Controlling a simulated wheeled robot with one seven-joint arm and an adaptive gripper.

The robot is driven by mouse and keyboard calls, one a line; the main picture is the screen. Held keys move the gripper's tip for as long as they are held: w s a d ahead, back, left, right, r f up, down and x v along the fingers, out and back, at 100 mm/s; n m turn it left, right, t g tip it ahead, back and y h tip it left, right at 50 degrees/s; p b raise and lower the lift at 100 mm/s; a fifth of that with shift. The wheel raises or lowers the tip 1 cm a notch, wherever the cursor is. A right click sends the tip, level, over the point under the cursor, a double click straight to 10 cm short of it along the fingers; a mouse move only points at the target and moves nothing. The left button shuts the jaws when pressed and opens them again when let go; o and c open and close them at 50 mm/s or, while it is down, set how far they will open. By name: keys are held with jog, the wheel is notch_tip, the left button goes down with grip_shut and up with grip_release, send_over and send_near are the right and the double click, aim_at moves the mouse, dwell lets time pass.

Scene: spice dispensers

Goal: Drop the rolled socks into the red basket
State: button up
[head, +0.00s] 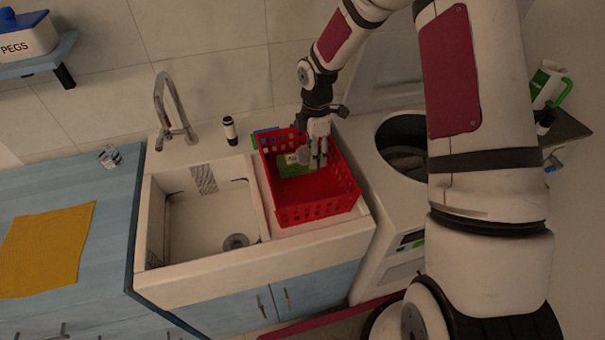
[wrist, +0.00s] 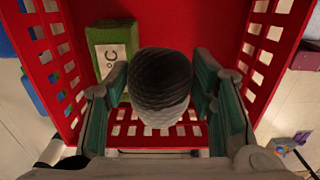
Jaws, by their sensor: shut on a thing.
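The rolled socks (wrist: 160,82), a dark grey and pale ribbed ball, are between the two fingers of my gripper (wrist: 162,95) in the wrist view. The gripper is shut on them. In the head view my gripper (head: 316,155) points down over the back part of the red basket (head: 318,212), with the greyish socks (head: 304,155) at its fingers. The basket has perforated walls and stands to the right of the sink basin. In the wrist view the basket wall (wrist: 278,62) surrounds the socks on the sides. I cannot tell how high the socks are above its floor.
A green box (head: 285,165) with a white label is in the basket's back left. Blue things lie just outside its left wall. A faucet (head: 176,115) and dark bottle (head: 230,130) stand left; an open washing machine (head: 390,215) is right. A yellow cloth (head: 45,250) lies on the counter.

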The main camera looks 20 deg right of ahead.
jog(key=shift+f, duration=0.35)
jog(key=o, duration=1.2)
jog(key=shift+o, duration=0.2)
notch_tip(320, 180, up, 11)
jog(key=shift+r, duration=0.5)
